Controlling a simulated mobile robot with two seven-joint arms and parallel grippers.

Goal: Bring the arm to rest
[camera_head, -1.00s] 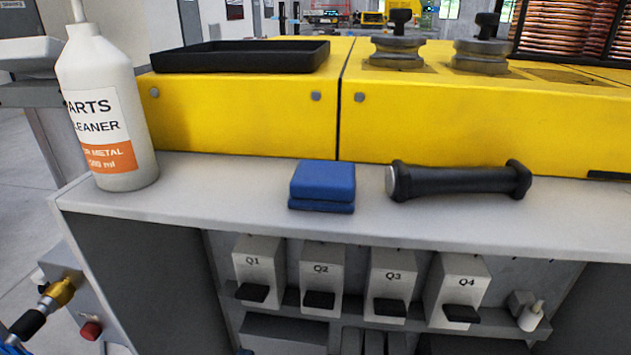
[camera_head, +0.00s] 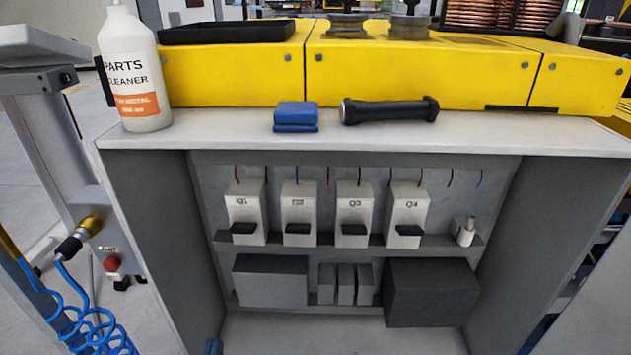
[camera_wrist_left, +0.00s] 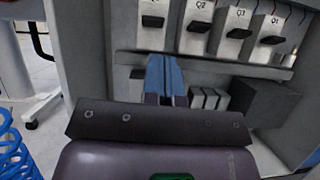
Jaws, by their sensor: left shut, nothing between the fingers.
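My right gripper is in neither view.
The cabinet (camera_head: 470,143) holds several labelled breakers such as Q1 (camera_head: 245,205) and a dark box (camera_head: 430,290). On its top are a cleaner bottle (camera_head: 133,75), a blue block (camera_head: 296,115) and a black handle (camera_head: 390,109). A blue coiled hose (camera_head: 85,325) hangs at left.

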